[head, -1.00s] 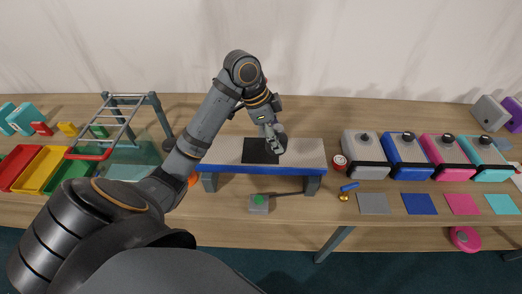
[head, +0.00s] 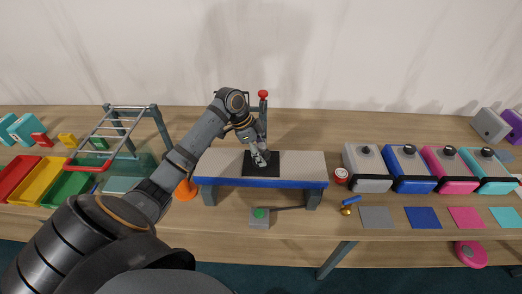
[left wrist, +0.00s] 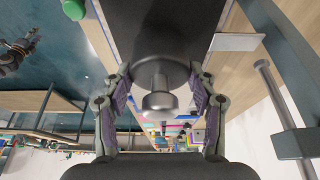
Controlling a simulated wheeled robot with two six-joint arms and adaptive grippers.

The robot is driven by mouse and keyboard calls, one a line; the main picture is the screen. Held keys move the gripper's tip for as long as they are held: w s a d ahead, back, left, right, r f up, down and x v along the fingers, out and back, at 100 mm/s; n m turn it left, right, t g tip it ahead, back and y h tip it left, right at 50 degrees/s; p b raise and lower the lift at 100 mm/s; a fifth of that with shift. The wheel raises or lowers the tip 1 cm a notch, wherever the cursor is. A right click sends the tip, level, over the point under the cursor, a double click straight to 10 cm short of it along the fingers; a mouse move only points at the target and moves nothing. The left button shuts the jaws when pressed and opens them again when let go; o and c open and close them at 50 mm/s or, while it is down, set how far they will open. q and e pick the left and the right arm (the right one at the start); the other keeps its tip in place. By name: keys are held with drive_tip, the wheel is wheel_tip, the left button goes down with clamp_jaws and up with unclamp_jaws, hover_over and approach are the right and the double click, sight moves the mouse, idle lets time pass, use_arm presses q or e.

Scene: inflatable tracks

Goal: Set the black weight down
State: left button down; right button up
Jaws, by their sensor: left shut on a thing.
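My left gripper (head: 260,160) points down over the black square pad (head: 249,170) on the grey, blue-edged bench. In the left wrist view the two fingers (left wrist: 160,88) close from both sides on a dark weight with a round knob (left wrist: 160,101) and a wider disc above it in the picture. In the head view the weight is mostly hidden by the fingers, and I cannot tell whether it touches the pad. A dark arm end, seemingly my right gripper (left wrist: 18,50), shows small at the left edge of the left wrist view.
The bench (head: 222,165) stands on a wooden table. A grey box with a green button (head: 260,213) sits in front. A red-topped post (head: 263,95) rises behind my gripper. A red can (head: 341,175) and several coloured boxes (head: 406,168) stand to the right.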

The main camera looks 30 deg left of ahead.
use_arm(q)
drive_tip(key=shift+f, duration=0.25)
drive_tip(key=shift+f, duration=0.1)
